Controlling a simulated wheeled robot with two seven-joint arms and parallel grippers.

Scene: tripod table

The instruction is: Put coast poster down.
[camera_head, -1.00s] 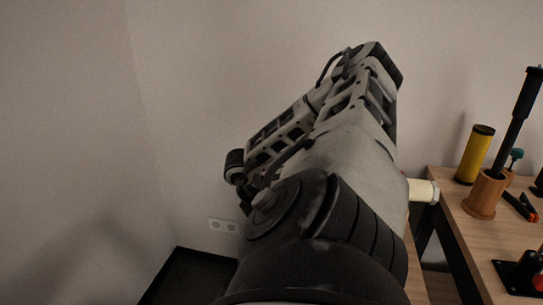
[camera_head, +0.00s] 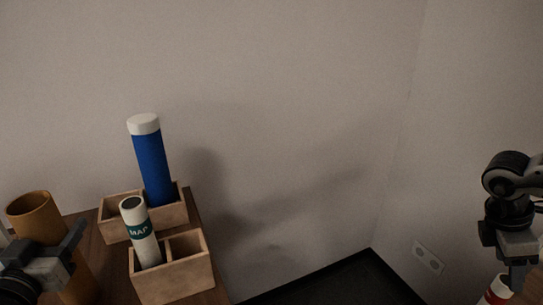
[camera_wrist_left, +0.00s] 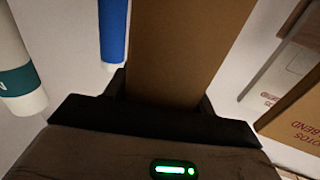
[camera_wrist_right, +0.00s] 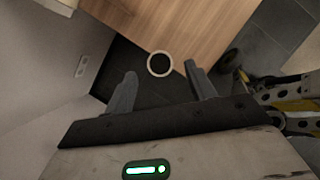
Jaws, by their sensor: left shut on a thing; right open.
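My left gripper (camera_head: 58,262) is shut on a brown tube (camera_head: 36,218), which tilts at the left edge of the head view. The tube also fills the middle of the left wrist view (camera_wrist_left: 185,45). No label on it is readable, so I cannot tell whether it is the coast poster. Its lower part is partly hidden by the gripper. My right gripper (camera_head: 515,272) is at the far right, open. A white and red tube end (camera_head: 497,290) shows beside it. In the right wrist view a white-rimmed dark ring (camera_wrist_right: 160,64) appears between the open fingers (camera_wrist_right: 160,82).
Wooden divided boxes (camera_head: 172,284) stand on a dark wooden table (camera_head: 90,245). The front right compartment looks empty. A flat brown package (camera_wrist_left: 300,125) lies right in the left wrist view.

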